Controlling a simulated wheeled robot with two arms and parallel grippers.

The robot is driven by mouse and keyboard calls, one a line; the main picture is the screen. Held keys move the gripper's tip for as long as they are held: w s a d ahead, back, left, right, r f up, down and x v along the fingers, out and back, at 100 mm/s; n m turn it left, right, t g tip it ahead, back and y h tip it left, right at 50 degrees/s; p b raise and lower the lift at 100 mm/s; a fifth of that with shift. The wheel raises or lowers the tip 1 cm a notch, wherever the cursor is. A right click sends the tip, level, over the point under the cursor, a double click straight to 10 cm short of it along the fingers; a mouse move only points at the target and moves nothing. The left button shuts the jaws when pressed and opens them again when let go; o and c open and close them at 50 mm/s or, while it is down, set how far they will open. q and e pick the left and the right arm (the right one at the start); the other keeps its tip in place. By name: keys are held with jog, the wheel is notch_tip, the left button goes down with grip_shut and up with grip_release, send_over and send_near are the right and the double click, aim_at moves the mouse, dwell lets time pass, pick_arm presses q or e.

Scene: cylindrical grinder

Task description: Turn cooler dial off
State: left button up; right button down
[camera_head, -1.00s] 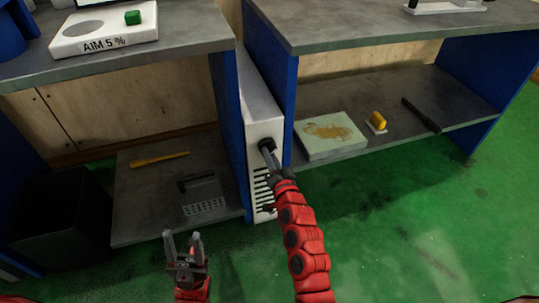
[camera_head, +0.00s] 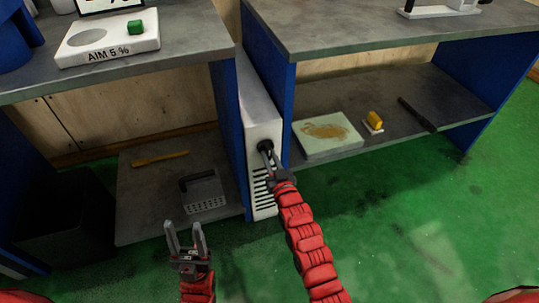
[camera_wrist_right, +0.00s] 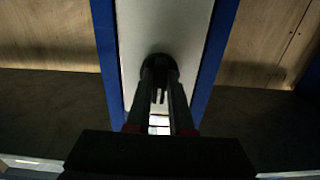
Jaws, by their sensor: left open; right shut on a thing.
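The cooler (camera_head: 262,105) is a tall, narrow white unit with dark vent slots, standing between two blue panels. Its dark round dial (camera_head: 265,145) is on the upper front. My right gripper (camera_head: 268,155) is at the dial with its fingers shut on it and partly covers it. In the right wrist view the dark dial (camera_wrist_right: 160,64) shows at the fingertips, and the cooler's pale front (camera_wrist_right: 165,28) is behind it. The dial's setting cannot be read. My left gripper (camera_head: 185,236) is open and empty, low in front of the left shelf.
The lower left shelf holds a grey basket (camera_head: 203,190) and a yellow tool (camera_head: 160,159). The right shelf holds a stained pad (camera_head: 328,134), a yellow block (camera_head: 375,119) and a black bar (camera_head: 417,114). A dark bin (camera_head: 65,215) stands left. Green floor at right is clear.

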jog(key=shift+f, duration=0.1)
dwell(0.4)
jog(key=c, duration=0.8)
grip_release()
jog(key=p+v, duration=0.4)
jog(key=v, duration=1.3)
jog(key=shift+s, duration=0.2)
jog(key=shift+d, duration=0.1)
